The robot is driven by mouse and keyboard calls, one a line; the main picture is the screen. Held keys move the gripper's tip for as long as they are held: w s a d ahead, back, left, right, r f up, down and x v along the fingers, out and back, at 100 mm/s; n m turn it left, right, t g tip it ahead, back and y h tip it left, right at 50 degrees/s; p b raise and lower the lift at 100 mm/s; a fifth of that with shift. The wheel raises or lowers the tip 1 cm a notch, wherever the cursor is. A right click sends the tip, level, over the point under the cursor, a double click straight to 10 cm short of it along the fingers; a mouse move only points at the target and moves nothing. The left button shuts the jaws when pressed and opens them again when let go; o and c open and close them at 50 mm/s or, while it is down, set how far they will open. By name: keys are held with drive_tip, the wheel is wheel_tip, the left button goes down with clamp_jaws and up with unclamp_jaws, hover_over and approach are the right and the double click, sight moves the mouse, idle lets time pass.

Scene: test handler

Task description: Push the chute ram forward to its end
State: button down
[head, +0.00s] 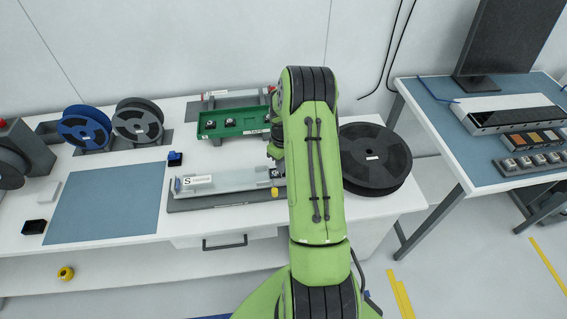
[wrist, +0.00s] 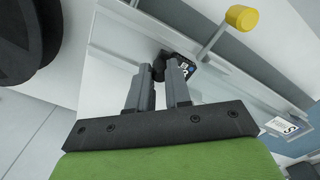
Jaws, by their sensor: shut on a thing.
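The chute (head: 225,187) is a long pale grey channel on a dark base, lying left to right on the white bench. A white label with a large S (head: 197,181) is near its left end. In the wrist view, the fingers of my gripper (wrist: 160,72) are shut on a small black knob (wrist: 158,62), apparently the ram's handle. A small dark label (wrist: 181,66) sits beside the knob on the chute. In the head view my green arm covers the chute's right end and much of the gripper, and the knob cannot be made out.
A yellow-ended lever (wrist: 241,18) sticks out from the chute near my gripper. A green tray (head: 225,122) lies behind the chute. A blue mat (head: 105,203) left of the chute is clear.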

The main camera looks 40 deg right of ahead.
drive_tip(key=shift+a, duration=0.1)
drive_tip(key=w+a, duration=0.1)
drive_tip(key=w+a+b, duration=0.1)
drive_tip(key=a, duration=0.1)
drive_tip(key=shift+w+a, duration=0.1)
drive_tip(key=shift+w, duration=0.05)
drive_tip(key=c, duration=1.1)
unclamp_jaws()
drive_tip(key=shift+o, duration=0.2)
wheel_tip(320, 180, up, 16)
drive_tip(key=shift+f, duration=0.1)
